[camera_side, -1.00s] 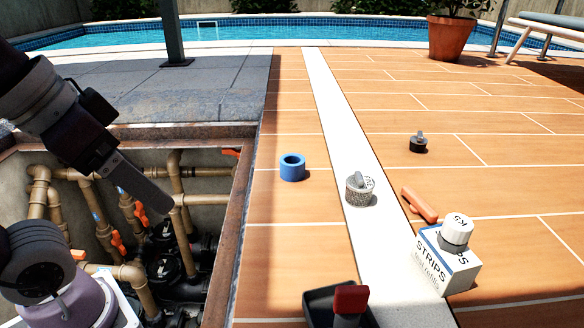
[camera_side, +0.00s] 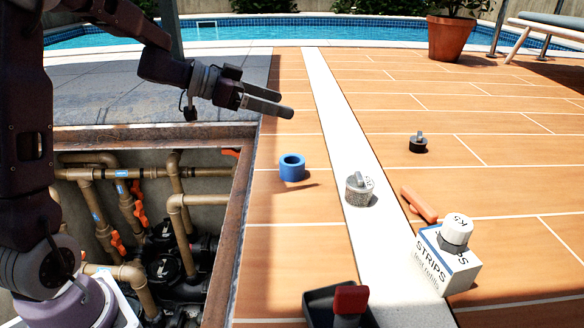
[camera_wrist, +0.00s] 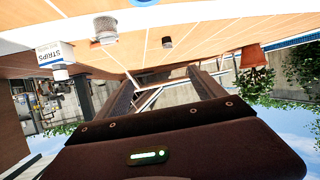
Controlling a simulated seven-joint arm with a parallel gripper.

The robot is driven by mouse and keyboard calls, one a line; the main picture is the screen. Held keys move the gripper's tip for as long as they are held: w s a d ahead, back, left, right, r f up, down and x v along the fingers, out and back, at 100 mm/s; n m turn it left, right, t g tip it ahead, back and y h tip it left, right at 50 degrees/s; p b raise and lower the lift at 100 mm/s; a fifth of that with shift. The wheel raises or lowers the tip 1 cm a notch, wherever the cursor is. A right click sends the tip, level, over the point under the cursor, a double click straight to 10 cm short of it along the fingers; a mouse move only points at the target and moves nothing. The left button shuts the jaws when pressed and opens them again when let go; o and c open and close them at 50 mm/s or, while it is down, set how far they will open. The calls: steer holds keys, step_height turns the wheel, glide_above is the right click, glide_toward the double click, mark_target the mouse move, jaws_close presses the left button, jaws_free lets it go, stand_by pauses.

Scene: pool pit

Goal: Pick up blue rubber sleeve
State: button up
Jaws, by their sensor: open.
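The blue rubber sleeve (camera_side: 292,168) is a short blue ring standing on the orange tiles, left of the white strip, near the pit's edge. In the wrist view only part of the blue sleeve (camera_wrist: 144,2) shows, cut off at the top edge. My gripper (camera_side: 287,104) is above and behind the sleeve in the side view, pointing right, apart from it. Its fingers are open with nothing between them. The fingers also show in the wrist view (camera_wrist: 164,84).
A grey knobbed weight (camera_side: 360,190) stands on the white strip right of the sleeve. The open pit with pipes (camera_side: 150,215) is at left.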

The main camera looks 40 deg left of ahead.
glide_toward(303, 164)
steer(key=w+f, duration=0.3)
steer(key=shift+w+d, duration=0.25)
steer(key=x, duration=0.7)
steer(key=shift+w+a, duration=0.3)
steer(key=shift+a, duration=0.05)
steer(key=c, duration=1.7)
jaws_close()
steer(key=shift+r, duration=0.15)
